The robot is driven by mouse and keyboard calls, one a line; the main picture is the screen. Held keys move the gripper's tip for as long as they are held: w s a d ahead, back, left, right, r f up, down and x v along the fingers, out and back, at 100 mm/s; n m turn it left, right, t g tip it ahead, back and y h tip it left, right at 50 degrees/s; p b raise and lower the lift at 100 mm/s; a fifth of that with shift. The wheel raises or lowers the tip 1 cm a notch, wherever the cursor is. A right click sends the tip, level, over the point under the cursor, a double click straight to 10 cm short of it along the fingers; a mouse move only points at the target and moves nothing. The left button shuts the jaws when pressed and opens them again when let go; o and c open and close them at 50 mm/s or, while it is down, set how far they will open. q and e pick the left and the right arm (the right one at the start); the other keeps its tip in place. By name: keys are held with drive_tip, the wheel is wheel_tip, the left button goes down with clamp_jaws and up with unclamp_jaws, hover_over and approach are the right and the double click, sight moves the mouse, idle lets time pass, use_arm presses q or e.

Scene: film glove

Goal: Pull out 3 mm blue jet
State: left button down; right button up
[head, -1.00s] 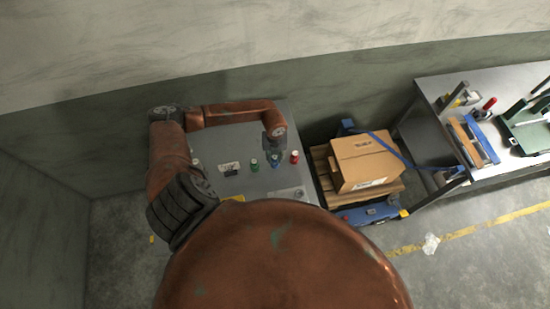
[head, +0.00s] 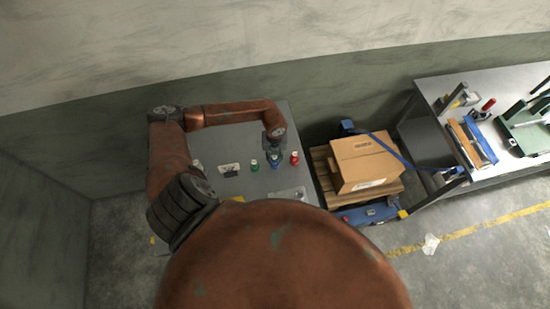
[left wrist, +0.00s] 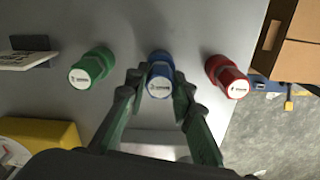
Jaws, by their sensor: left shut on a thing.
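The blue jet (left wrist: 160,72) stands on the grey table (head: 226,140) between a green jet (left wrist: 92,68) and a red jet (left wrist: 228,76). In the head view the blue jet (head: 275,162) shows just below my left gripper (head: 274,148). In the left wrist view the fingers of my left gripper (left wrist: 159,88) are shut on the blue jet, one on each side. Its base is partly hidden by its own cap. My right gripper is not in view.
A small white label card (left wrist: 22,60) stands left of the green jet, and a yellow object (left wrist: 45,138) lies nearer. A cardboard box (head: 364,160) on a pallet stands right of the table. A workbench (head: 440,92) with tools is farther right.

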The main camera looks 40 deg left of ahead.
sight(274, 157)
use_arm(q)
drive_tip(key=shift+r+p, duration=0.65)
drive_tip(key=shift+r, duration=0.35)
drive_tip(key=shift+r+p, duration=0.65)
drive_tip(key=shift+r, duration=0.65)
drive_tip(key=shift+r+p, duration=1)
drive_tip(key=shift+r, duration=0.45)
